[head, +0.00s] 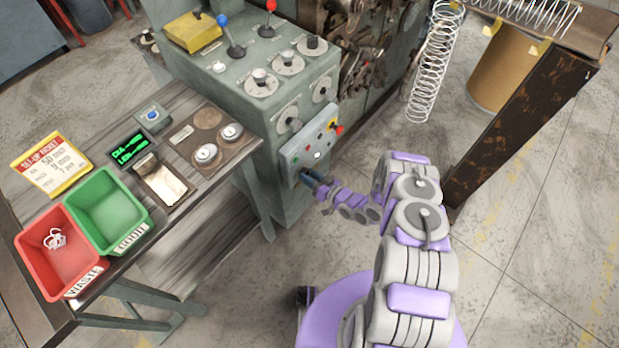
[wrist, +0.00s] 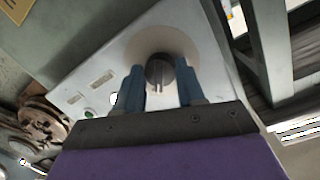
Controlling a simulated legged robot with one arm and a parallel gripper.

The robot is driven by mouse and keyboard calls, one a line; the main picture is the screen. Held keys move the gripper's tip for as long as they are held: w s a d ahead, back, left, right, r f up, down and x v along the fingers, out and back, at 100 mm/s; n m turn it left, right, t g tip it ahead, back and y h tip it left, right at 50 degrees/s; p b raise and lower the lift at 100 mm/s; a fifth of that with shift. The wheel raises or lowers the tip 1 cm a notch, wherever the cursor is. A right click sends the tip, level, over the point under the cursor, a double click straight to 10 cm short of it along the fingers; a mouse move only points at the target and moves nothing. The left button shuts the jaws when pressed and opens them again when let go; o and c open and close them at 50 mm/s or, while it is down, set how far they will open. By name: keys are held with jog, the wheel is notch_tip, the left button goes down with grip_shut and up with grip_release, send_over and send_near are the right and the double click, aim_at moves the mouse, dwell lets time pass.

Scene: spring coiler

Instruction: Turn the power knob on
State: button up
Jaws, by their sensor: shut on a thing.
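The power knob (wrist: 159,68) is a dark round knob with a ridge across it, on a pale plate at one end of the grey control panel (head: 318,145). In the wrist view its ridge runs up and down the picture. My gripper (head: 310,177) reaches the panel's lower left end, and its blue fingers stand on either side of the knob in the wrist view (wrist: 160,80). It is shut on the knob. In the head view my gripper hides the knob.
The panel also carries a red knob (head: 338,129) and small buttons. The workbench at left holds a red bin (head: 62,265), a green bin (head: 108,207) and a display (head: 128,149). A rusty beam (head: 515,115) stands right of my arm. Floor around my base looks clear.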

jog(key=shift+d+f+m+b, duration=0.1)
jog(key=shift+m+b, duration=0.45)
jog(key=shift+m, duration=0.45)
jog(key=o, duration=1)
jog(key=shift+o, duration=0.2)
jog(key=p+v, duration=0.3)
jog(key=v, duration=1.4)
jog(key=shift+d+p, duration=0.2)
jog(key=shift+p, duration=0.1)
